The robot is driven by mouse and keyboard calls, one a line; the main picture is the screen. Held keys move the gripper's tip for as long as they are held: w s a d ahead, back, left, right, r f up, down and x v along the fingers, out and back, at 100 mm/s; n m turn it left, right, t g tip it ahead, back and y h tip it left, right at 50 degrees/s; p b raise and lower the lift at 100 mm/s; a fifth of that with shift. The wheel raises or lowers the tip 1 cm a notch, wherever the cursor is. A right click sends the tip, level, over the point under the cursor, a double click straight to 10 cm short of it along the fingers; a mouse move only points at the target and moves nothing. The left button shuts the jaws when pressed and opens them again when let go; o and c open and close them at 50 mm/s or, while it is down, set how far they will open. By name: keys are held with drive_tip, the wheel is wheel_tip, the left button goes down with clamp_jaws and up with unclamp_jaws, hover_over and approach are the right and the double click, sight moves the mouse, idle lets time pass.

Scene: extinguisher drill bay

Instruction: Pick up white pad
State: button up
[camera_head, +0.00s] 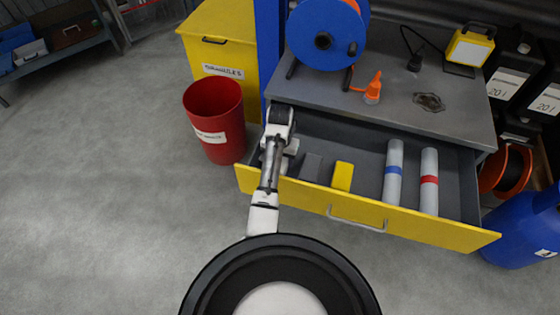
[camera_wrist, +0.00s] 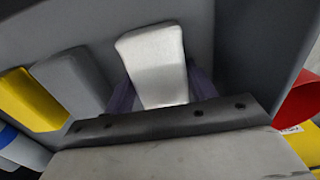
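The white pad (camera_wrist: 155,60) shows in the wrist view as a pale block with rounded edges, at the left end of the open drawer (camera_head: 350,207). My gripper (camera_wrist: 162,92) is down at it, with one dark finger on each side of the pad. The fingers look very close to its sides, but I cannot tell whether they press on it. The pad's lower end is hidden behind the gripper's dark body. In the head view my gripper reaches into the drawer's left end, and the pad there is mostly hidden or hard to make out.
In the drawer, a grey block (camera_head: 311,167), a yellow block (camera_head: 342,176) and two white tubes with blue (camera_head: 393,171) and red (camera_head: 429,181) bands lie to the right. A red bin (camera_head: 215,122) stands left. The worktop (camera_head: 400,94) overhangs behind. The floor at left is clear.

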drive_tip(key=c, duration=0.4)
drive_tip(key=shift+r, duration=0.5)
drive_tip(key=shift+r+p, duration=3.35)
drive_tip(key=shift+r, duration=6.15)
